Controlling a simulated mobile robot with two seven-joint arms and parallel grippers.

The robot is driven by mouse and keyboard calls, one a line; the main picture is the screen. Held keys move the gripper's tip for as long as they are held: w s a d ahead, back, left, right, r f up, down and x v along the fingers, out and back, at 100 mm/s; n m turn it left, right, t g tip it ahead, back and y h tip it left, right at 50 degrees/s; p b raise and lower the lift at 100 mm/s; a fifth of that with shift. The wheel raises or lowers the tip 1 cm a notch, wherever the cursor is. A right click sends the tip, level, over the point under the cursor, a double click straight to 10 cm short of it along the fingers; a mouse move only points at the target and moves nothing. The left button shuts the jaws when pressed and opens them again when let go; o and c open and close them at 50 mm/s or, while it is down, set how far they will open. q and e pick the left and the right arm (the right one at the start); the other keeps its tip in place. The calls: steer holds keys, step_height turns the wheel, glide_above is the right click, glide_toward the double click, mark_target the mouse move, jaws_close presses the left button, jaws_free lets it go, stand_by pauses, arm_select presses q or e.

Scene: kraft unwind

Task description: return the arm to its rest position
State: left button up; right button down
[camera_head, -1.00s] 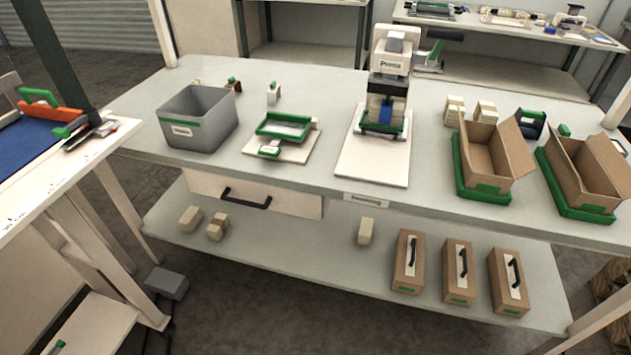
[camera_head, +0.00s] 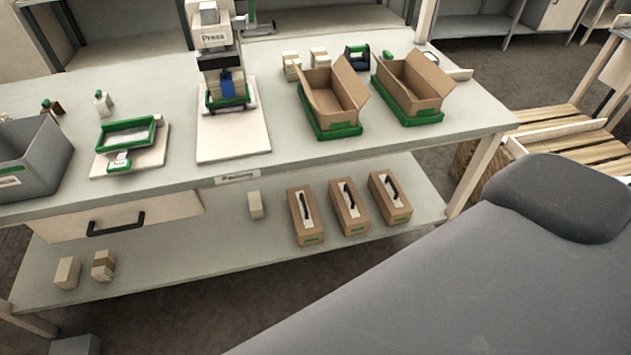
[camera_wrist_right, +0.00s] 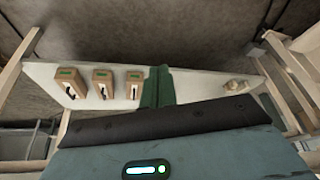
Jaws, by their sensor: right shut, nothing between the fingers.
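My right gripper (camera_wrist_right: 159,72) shows in the right wrist view as two dark green fingers pressed together above a dark bar and a teal housing with a lit strip. It is shut and empty. Behind it in that view are the pale lower shelf and cartons. In the head view, a large grey link of my right arm (camera_head: 450,285) fills the lower right; its gripper is out of that view. My left arm and left gripper are in neither current view.
The workbench (camera_head: 300,155) carries a grey bin (camera_head: 45,160), a press (camera_head: 215,45) and two open cartons on green trays (camera_head: 333,132). Several closed cartons (camera_head: 348,208) and small blocks stand on its lower shelf (camera_head: 190,262). A wooden pallet (camera_head: 555,130) lies right of the bench.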

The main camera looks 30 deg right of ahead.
steer(key=shift+w+a+f+t+y, duration=0.15)
steer(key=shift+w+a+f+t, duration=0.15)
steer(key=shift+f+t, duration=0.35)
steer(key=shift+w+a+f+t+y, duration=0.2)
steer(key=shift+w+f+t, duration=0.25)
steer(key=shift+t, duration=0.35)
steer(key=shift+w+a+f+t+y, duration=0.2)
steer(key=shift+w+f+t, duration=0.2)
steer(key=shift+t, duration=0.35)
